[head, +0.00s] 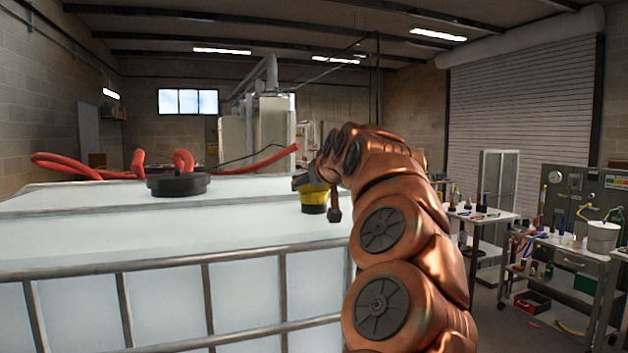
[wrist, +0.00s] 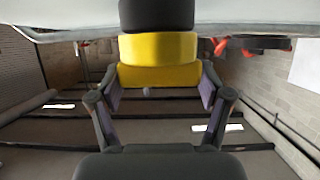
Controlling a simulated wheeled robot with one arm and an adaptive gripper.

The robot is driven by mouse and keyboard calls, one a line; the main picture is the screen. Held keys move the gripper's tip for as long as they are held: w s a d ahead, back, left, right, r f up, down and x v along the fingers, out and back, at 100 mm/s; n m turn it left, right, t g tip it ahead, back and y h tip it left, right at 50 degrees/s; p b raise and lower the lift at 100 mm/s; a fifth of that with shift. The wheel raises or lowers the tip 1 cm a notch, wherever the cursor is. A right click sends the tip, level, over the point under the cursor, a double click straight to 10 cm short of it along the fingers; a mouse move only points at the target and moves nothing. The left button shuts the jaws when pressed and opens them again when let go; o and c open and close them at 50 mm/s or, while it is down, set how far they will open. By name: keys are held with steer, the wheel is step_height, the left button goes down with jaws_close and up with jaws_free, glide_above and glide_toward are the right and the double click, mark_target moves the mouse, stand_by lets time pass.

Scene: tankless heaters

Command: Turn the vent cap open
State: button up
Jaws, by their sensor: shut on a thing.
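The yellow vent cap (head: 314,197) sits on a short black neck (head: 314,209) on top of the white caged tank (head: 250,205). In the wrist view the cap (wrist: 158,48) fills the upper middle, with the black neck (wrist: 156,15) at the picture's top edge. My gripper (wrist: 159,82) has one finger on each side of the cap's yellow end and is shut on it. In the head view my gripper (head: 303,183) is small and partly hidden by my arm. I cannot tell how far the cap is turned.
A large black lid (head: 178,184) lies on the tank to the left, near red hoses (head: 80,168). Metal bars (head: 205,300) cage the tank's front. A cart (head: 575,245) with bottles and a bucket stands at right.

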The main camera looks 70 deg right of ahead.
steer(key=shift+r, duration=0.2)
stand_by(0.3)
steer(key=o, duration=0.9)
steer(key=shift+o, duration=1)
steer(key=shift+f, duration=0.1)
steer(key=shift+s, duration=0.1)
steer(key=v, duration=1.2)
steer(key=shift+s+d, duration=0.15)
steer(key=shift+s, duration=0.05)
